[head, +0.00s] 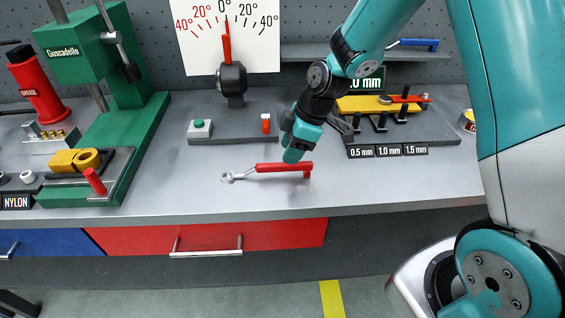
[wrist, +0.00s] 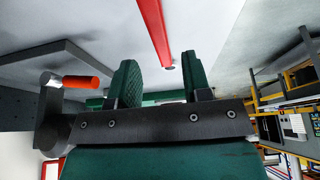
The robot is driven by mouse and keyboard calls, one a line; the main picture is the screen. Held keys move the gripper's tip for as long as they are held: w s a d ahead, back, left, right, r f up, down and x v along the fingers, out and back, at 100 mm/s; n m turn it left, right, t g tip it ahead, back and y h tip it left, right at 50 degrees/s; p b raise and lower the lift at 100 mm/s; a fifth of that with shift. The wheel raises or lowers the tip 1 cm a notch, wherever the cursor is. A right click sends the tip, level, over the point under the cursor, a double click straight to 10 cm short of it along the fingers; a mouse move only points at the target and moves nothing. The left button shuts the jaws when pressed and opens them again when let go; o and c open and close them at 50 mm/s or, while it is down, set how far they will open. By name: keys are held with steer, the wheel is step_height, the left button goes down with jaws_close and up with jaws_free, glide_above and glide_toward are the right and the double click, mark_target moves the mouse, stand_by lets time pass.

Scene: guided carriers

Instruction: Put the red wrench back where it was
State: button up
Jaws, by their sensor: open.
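The red wrench (head: 285,167) lies flat on the grey bench in the head view, its silver ring end pointing left and its red handle to the right. A short red piece sticks down at the handle's right end. My gripper (head: 294,152) is just above the handle in the head view. In the wrist view my gripper (wrist: 165,80) is open with nothing between its green pads. A red bar, apparently the wrench handle (wrist: 153,30), lies ahead of the gap. Whether the pads touch the handle cannot be told.
A blue-handled wrench (head: 413,42) lies on the back shelf (head: 310,52). Another red-handled tool (head: 408,98) rests at the yellow block (head: 362,105) on the right fixture. A button base (head: 235,137) stands behind the wrench. The green press (head: 130,130) is left. The bench front is clear.

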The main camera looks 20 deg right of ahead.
steer(key=v, duration=0.5)
steer(key=shift+d+r, duration=0.15)
steer(key=shift+r, duration=0.15)
steer(key=s+a+r+m, duration=0.3)
steer(key=s+a+r, duration=0.1)
steer(key=s, duration=0.7)
steer(key=s+a+r+m+g, duration=0.1)
steer(key=s+a+r+m, duration=0.3)
steer(key=s+r, duration=0.3)
steer(key=s+a, duration=0.1)
steer(key=s, duration=0.4)
steer(key=shift+s+r, duration=0.2)
steer(key=shift+s, duration=0.05)
